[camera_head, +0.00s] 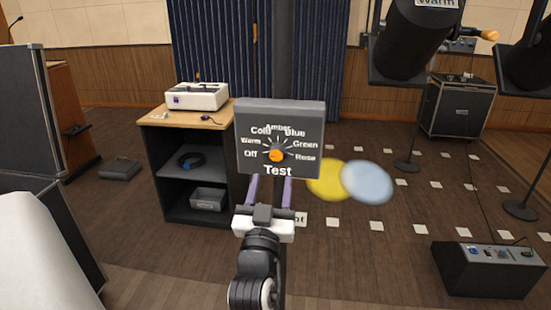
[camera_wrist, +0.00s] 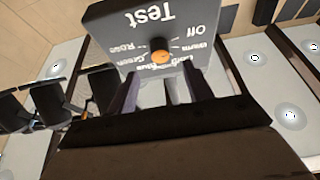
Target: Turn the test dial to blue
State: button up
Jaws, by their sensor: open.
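The test dial is an orange knob (camera_head: 277,155) on a dark grey panel (camera_head: 255,115) labelled "Test". Around it are the labels Off, Warm, Cold, Amber, Blue, Green and Rose. Which label the knob points at is too small to tell. The wrist view shows the knob (camera_wrist: 160,57) and the panel (camera_wrist: 105,22) upside down. My gripper (camera_head: 270,181) is open and empty, its two fingers upright just below and in front of the knob in the head view. In the wrist view my gripper (camera_wrist: 165,90) also appears apart from the knob, which is not between the fingertips.
A dark post (camera_head: 291,60) stands behind the panel. A wooden-topped cabinet (camera_head: 155,118) with a white console (camera_head: 198,96) is at left. Black lamps (camera_head: 408,45) hang at upper right. Yellow (camera_head: 325,180) and pale blue (camera_head: 367,182) light spots show on the floor.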

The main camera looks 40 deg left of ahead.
aim_at(276, 158)
jog(key=p+x, duration=0.2)
jog(key=x, duration=0.3)
jog(key=shift+r, duration=0.15)
jog(key=shift+p+x, duration=0.4)
jog(key=shift+x, duration=0.4)
jog(key=c, duration=1)
